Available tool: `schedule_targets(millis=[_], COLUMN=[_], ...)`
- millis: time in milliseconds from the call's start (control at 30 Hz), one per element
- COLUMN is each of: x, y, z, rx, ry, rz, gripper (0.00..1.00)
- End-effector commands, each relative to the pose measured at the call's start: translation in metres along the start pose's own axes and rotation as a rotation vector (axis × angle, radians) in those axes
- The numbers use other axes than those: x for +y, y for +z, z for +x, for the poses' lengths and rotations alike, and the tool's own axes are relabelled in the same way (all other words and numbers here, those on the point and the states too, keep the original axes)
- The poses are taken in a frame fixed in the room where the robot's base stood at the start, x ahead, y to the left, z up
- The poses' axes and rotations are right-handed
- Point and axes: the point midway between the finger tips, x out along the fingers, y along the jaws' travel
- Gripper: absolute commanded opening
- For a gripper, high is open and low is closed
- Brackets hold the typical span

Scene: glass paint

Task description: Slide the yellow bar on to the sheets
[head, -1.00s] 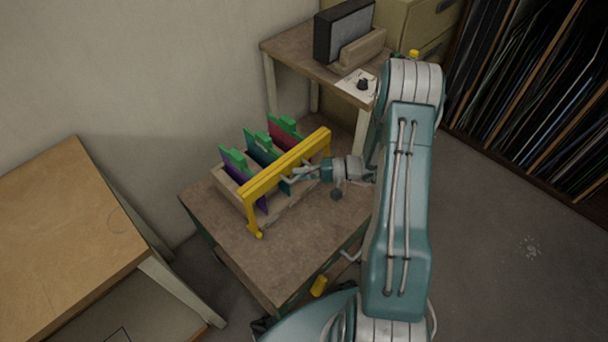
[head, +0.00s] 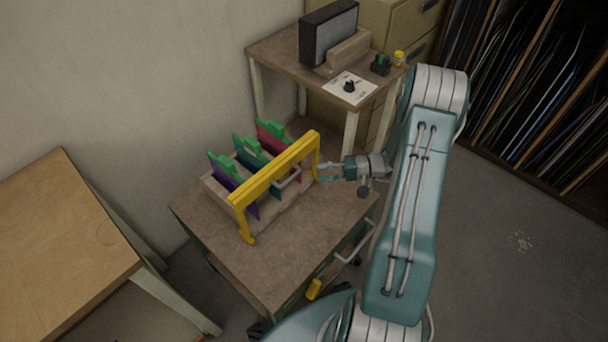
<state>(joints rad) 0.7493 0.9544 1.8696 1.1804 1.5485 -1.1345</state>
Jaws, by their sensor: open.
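The yellow bar (head: 276,170) is a long beam with a leg at each end and a light handle on its side. It stands along the near side of a wooden rack (head: 213,191) on the brown cart. Three sheets stand in the rack: purple (head: 225,179), teal (head: 243,152) and red (head: 268,138), each with a green clip on top. The bar hides the sheets' near edges partly. My gripper (head: 324,173) is open and empty, just right of the bar's far end; whether it touches the bar I cannot tell.
The cart top (head: 290,240) is clear in front of the bar. A wooden table (head: 60,230) stands at the left. Behind is a bench (head: 280,50) with a dark panel (head: 328,35) and a white card (head: 349,88).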

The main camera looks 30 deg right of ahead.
Motion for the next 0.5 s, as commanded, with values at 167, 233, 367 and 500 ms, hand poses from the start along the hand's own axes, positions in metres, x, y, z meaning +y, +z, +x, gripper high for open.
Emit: schedule_targets(millis=[167,233,367,500], x=[0.001,0.001,0.001,0.001], y=[-0.001,-0.001,-0.001,-0.001], z=[-0.022,-0.026,-0.027,-0.027], rx=[0.002,0.000,-0.001,-0.001], ry=[0.000,0.001,0.001,0.001], rz=[0.001,0.001,0.001,0.001], gripper=[0.51,0.51,0.51,0.51])
